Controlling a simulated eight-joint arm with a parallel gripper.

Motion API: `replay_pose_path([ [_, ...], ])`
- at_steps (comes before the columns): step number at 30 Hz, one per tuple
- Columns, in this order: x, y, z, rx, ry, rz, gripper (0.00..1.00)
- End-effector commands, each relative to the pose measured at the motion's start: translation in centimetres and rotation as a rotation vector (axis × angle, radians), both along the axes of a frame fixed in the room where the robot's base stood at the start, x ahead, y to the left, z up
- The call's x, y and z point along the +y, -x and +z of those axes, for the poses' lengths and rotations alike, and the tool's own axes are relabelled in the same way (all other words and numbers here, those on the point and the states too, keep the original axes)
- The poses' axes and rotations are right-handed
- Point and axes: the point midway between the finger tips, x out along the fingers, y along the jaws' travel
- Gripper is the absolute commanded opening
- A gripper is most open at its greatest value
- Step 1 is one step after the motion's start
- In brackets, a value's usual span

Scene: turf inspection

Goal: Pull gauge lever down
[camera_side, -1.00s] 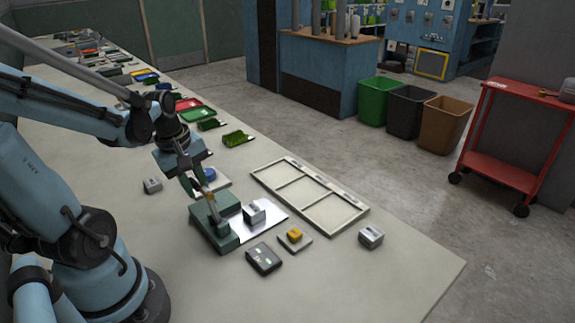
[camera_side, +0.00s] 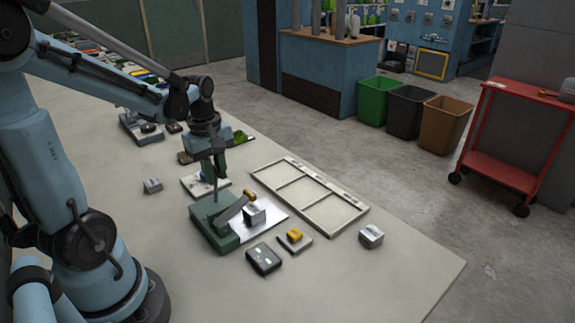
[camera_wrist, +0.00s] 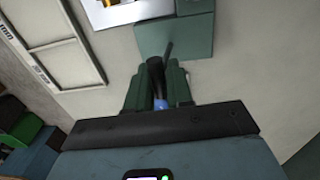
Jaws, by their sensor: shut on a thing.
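The gauge has a dark green base (camera_side: 208,228) on the bench, with a silvery plate (camera_side: 272,231) at its right. Its dark lever (camera_side: 234,208) slopes and ends in an orange handle (camera_side: 249,195) at the upper right. A grey block (camera_side: 254,215) sits on the plate, partly in front of the lever. My gripper (camera_side: 214,181) hangs above the base, left of the orange handle and apart from it. In the wrist view its fingers (camera_wrist: 157,78) are shut on a dark slim rod (camera_wrist: 155,70). Whether the rod touches the gauge is unclear.
A pale frame (camera_side: 311,192) lies to the right of the gauge. A dark box (camera_side: 264,259), a yellow-topped piece (camera_side: 294,237) and a grey block (camera_side: 371,236) lie nearer the front. Another small block (camera_side: 152,185) sits at left. The front of the bench is clear.

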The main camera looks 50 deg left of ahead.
Motion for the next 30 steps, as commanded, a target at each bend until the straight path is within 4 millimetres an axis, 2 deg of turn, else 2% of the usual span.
replay_pose_path([
  [1,0.03,-0.68,-0.06,-0.018,-0.002,-0.001,0.00],
  [6,-0.02,-1.15,-0.18,-0.020,0.000,0.000,0.00],
  [23,-0.12,-1.36,-0.30,-0.021,0.003,0.000,0.00],
  [24,-0.12,-1.35,-0.30,-0.021,0.003,0.000,0.33],
  [25,-0.11,-1.34,-0.29,-0.020,0.002,0.000,0.37],
  [30,-0.07,-1.25,-0.26,-0.017,0.001,0.000,0.37],
])
